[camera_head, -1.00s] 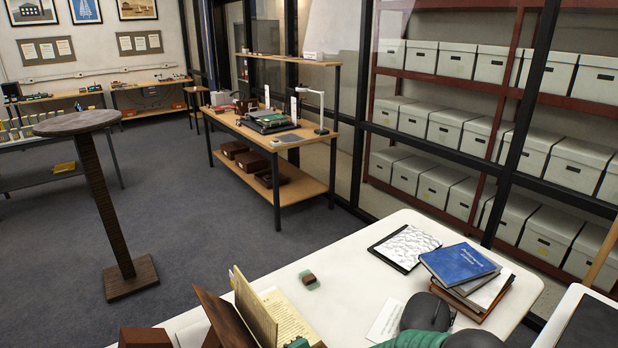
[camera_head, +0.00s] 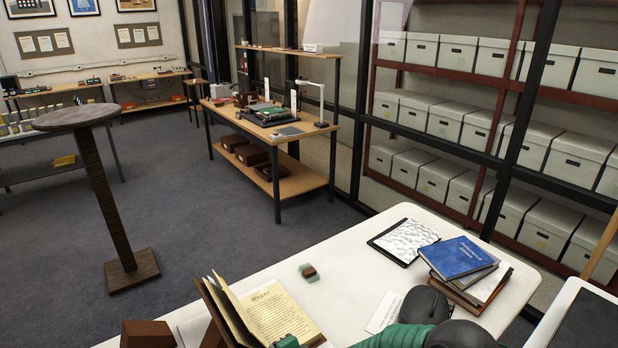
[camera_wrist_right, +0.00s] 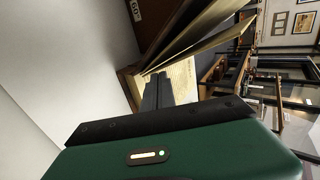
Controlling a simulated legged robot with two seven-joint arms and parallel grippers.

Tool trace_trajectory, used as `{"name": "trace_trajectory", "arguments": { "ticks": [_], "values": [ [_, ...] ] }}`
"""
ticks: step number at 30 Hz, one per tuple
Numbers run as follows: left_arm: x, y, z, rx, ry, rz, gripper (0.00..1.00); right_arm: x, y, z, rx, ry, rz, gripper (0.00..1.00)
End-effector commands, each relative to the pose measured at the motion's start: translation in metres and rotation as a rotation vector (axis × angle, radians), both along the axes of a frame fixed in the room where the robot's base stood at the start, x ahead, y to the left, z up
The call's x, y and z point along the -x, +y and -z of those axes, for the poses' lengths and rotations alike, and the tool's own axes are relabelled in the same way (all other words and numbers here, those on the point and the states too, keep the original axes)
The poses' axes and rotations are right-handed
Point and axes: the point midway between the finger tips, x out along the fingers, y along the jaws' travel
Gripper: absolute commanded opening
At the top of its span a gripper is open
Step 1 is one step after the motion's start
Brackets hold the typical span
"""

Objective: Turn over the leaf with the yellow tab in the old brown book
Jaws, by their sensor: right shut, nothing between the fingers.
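The old brown book (camera_head: 217,312) lies open at the bottom of the head view. A printed page (camera_head: 280,312) faces up on its right side. A few leaves (camera_head: 231,310) stand raised and lean left toward the cover; I cannot make out the yellow tab. In the right wrist view, the raised leaves (camera_wrist_right: 205,35) fan out above the fingers. My right gripper (camera_wrist_right: 158,90) is shut and empty, its dark fingers close against the page below the leaves; contact is unclear. Its green body (camera_head: 288,341) shows at the book's lower edge. My left gripper is out of view.
The white table (camera_head: 345,275) holds a small brown block on a green piece (camera_head: 309,272), a framed sheet (camera_head: 403,241), a stack topped by a blue book (camera_head: 458,258) and a paper card (camera_head: 385,312). A brown block (camera_head: 147,334) is left of the book. The table's middle is clear.

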Motion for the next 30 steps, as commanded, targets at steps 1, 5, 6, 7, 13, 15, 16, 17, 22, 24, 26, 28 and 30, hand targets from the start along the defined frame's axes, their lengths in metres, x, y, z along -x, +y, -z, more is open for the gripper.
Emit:
{"name": "trace_trajectory", "arguments": {
  "ticks": [1, 5, 6, 7, 13, 15, 16, 17, 22, 24, 26, 28, 30],
  "values": [
    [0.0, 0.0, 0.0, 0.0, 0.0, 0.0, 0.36, 0.0, 0.0, 0.0, 0.001, 0.0, 0.001, 0.0],
    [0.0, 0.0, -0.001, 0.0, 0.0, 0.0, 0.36, 0.001, -0.002, -0.001, 0.0, 0.001, 0.001, 0.0],
    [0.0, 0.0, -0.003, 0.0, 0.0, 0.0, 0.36, 0.002, -0.005, -0.003, 0.0, 0.001, 0.001, 0.0],
    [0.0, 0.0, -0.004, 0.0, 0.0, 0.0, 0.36, 0.004, -0.007, -0.005, 0.0, 0.001, 0.001, 0.0],
    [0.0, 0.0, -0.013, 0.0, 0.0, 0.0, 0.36, 0.016, -0.027, -0.015, 0.0, 0.001, 0.003, 0.0],
    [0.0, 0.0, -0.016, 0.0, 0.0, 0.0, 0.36, 0.02, -0.034, -0.018, 0.0, 0.001, 0.003, 0.0],
    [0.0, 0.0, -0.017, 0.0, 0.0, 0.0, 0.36, 0.021, -0.037, -0.019, 0.0, 0.0, 0.003, 0.0],
    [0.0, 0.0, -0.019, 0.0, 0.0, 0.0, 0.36, 0.023, -0.039, -0.021, 0.0, 0.0, 0.003, 0.0],
    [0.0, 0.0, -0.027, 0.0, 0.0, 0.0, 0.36, 0.033, -0.056, -0.028, 0.0, 0.002, 0.003, 0.0],
    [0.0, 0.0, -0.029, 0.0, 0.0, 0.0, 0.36, 0.036, -0.061, -0.03, -0.001, 0.001, 0.002, 0.0],
    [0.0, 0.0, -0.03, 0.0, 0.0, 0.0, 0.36, 0.038, -0.064, -0.031, 0.0, 0.0, 0.001, 0.0],
    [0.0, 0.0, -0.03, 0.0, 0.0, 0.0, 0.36, 0.039, -0.065, -0.031, 0.0, 0.0, 0.001, 0.0],
    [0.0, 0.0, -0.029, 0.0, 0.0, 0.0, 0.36, 0.039, -0.065, -0.03, -0.001, 0.0, 0.001, 0.0]
  ]
}}
